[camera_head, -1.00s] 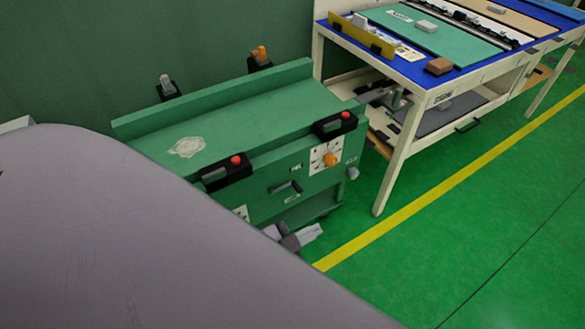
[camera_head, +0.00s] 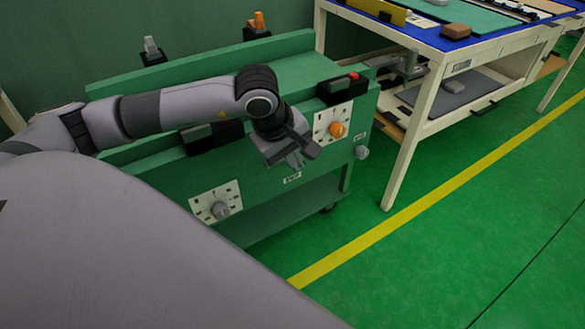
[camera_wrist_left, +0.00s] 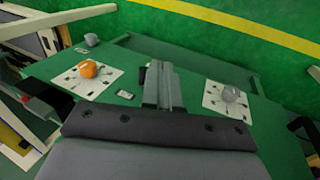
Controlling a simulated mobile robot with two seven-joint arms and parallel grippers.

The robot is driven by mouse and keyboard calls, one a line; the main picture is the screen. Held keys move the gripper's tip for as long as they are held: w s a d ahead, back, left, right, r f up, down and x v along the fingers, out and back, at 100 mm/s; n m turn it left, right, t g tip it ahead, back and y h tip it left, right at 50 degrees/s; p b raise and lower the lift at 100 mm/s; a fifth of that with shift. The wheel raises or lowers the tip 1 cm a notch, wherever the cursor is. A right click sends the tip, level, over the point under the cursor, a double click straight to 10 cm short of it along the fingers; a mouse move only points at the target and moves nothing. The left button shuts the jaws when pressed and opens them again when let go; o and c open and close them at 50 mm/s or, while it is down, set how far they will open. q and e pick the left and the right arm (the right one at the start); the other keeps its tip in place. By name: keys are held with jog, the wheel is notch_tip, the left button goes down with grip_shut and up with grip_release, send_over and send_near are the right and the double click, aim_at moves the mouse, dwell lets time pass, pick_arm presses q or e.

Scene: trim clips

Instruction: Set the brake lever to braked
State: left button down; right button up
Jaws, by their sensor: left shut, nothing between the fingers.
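The green cart (camera_head: 265,190) stands left of the workbench. No readable label marks the brake lever. A grey upright lever (camera_head: 151,47) and an orange upright lever (camera_head: 257,20) stand behind the cart's top. The front panel has an orange dial (camera_head: 337,130) and a grey dial (camera_head: 221,209); both also show in the left wrist view, orange (camera_wrist_left: 89,69) and grey (camera_wrist_left: 230,94). My left gripper (camera_head: 296,157) is shut and empty at the panel between the dials, fingers (camera_wrist_left: 161,68) toward it. It hides the panel's handle; contact cannot be told. My right gripper is out of view.
A black box with a red button (camera_head: 342,88) sits above the orange dial. A grey knob (camera_head: 361,152) is at the cart's right end. The white-legged workbench (camera_head: 425,115) stands to the right. The green floor (camera_head: 480,200) in front is clear.

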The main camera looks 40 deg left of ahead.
pick_arm(q)
jog(key=w+a+r+t+y, duration=0.1)
jog(key=a+y, duration=0.2)
jog(key=a, duration=0.3)
jog(key=shift+w+a+r+m+b, duration=0.2)
jog(key=shift+r+m+b, duration=0.1)
jog(key=shift+r, duration=0.1)
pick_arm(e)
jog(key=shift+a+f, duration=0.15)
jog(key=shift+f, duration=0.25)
pick_arm(q)
jog(key=w+d+b+x, duration=0.1)
jog(key=d+b+x, duration=0.1)
jog(key=x, duration=1.1)
jog(key=shift+w+b, duration=0.4)
jog(key=shift+b, duration=0.25)
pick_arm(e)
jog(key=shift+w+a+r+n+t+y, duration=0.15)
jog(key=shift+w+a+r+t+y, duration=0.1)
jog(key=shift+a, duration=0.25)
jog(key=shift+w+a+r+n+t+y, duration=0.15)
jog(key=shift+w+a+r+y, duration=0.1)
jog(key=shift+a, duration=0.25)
pick_arm(q)
jog(key=shift+r, duration=0.2)
jog(key=shift+w+f, duration=0.1)
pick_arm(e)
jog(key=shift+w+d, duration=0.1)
